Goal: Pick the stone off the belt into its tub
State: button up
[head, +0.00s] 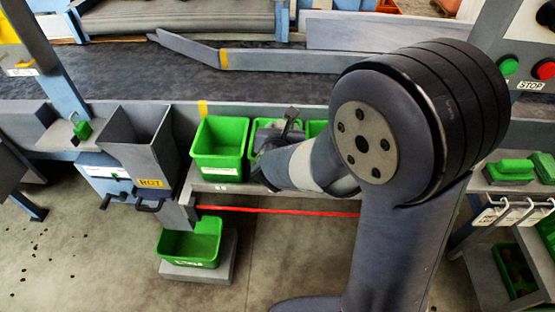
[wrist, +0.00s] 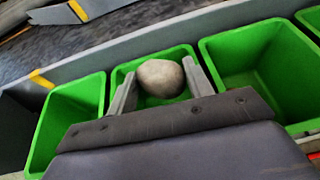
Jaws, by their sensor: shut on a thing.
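The stone (wrist: 160,78) is a rounded grey-beige lump held between the two fingers of my gripper (wrist: 160,85) in the wrist view. My gripper is shut on it, above the middle green tub (wrist: 122,72) of a row. How far the stone is above or inside that tub's rim I cannot tell. In the head view my gripper (head: 285,125) shows at the same tub (head: 256,122), partly hidden by my arm, and the stone is not visible there. The dark belt (head: 150,70) runs behind the row of tubs.
Green tubs stand on either side, one left (wrist: 70,115) and one right (wrist: 255,65). A grey chute marked ROT (head: 140,140) is further left, with a lower green tub (head: 190,243) below. A grey rail (wrist: 150,45) separates belt and tubs. Control buttons (head: 508,66) are at right.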

notch_tip(320, 180, down, 2)
jog(key=shift+f+b, duration=0.1)
jog(key=shift+b, duration=0.35)
jog(key=o, duration=1.1)
jog(key=p+v, duration=0.1)
jog(key=v, duration=1)
jog(key=shift+w, duration=0.1)
